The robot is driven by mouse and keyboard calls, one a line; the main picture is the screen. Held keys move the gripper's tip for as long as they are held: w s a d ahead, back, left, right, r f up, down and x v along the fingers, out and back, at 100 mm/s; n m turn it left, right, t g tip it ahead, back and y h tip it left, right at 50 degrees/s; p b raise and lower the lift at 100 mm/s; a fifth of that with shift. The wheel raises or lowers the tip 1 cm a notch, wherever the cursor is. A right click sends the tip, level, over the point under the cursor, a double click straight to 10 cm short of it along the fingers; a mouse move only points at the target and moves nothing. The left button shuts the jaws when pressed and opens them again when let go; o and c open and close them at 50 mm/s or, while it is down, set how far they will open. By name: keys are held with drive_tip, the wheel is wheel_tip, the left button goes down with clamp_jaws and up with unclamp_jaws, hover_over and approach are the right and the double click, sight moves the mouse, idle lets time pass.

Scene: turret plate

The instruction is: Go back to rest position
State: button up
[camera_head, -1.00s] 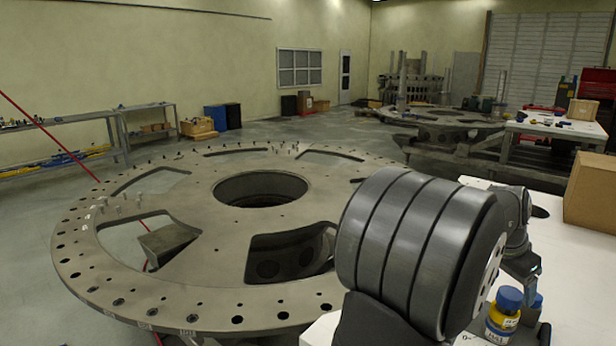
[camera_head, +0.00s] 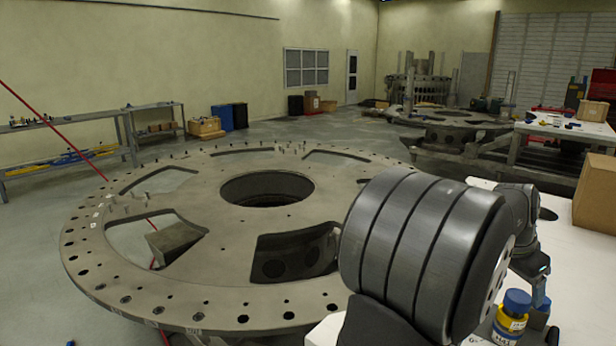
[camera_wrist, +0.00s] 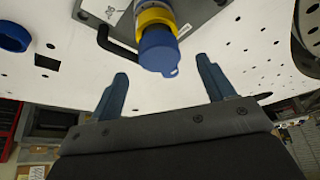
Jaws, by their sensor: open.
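My gripper (camera_wrist: 161,82) shows in the wrist view with its two blue-grey fingers spread apart and nothing between them. A yellow bottle with a blue cap (camera_wrist: 157,50) lies beyond the fingertips in that view, apart from them. In the head view a yellow and blue bottle (camera_head: 511,318) stands on the white table at the lower right, beside my arm. My arm's large dark wrist section fills the lower right there and hides part of the table. My gripper's fingers cannot be made out in the head view.
The large round turret plate (camera_head: 215,262), with a central hole and several cut-outs, spans the left and middle. A cardboard box (camera_head: 596,193) stands on the white table (camera_head: 566,262) at the right. In the wrist view a blue round object (camera_wrist: 14,37) is at the upper left.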

drive_tip(key=w+v, duration=0.1)
drive_tip(key=v, duration=1.3)
drive_tip(key=x, duration=1.1)
drive_tip(key=s+x, duration=0.1)
drive_tip(key=x, duration=0.4)
drive_tip(key=shift+f, duration=0.35)
drive_tip(key=shift+w+d, duration=0.1)
drive_tip(key=shift+d, duration=0.2)
wheel_tip(320, 180, up, 7)
drive_tip(key=s+d+f, duration=0.2)
drive_tip(key=s+d, duration=0.4)
drive_tip(key=s, duration=0.2)
drive_tip(key=shift+s+d, duration=0.2)
drive_tip(key=shift+s, duration=0.2)
drive_tip(key=shift+f, duration=0.1)
drive_tip(key=w+a+r, duration=0.1)
drive_tip(key=w+a, duration=0.1)
drive_tip(key=w, duration=0.1)
drive_tip(key=w+a+r, duration=0.1)
drive_tip(key=w+a, duration=0.3)
drive_tip(key=w, duration=0.1)
drive_tip(key=shift+w+a+r, duration=0.25)
drive_tip(key=shift+w+r, duration=0.1)
drive_tip(key=shift+r, duration=0.05)
wheel_tip(320, 180, down, 7)
drive_tip(key=shift+a+f, duration=0.1)
drive_tip(key=shift+f, duration=0.1)
drive_tip(key=shift+a+r, duration=0.2)
drive_tip(key=shift+r, duration=0.05)
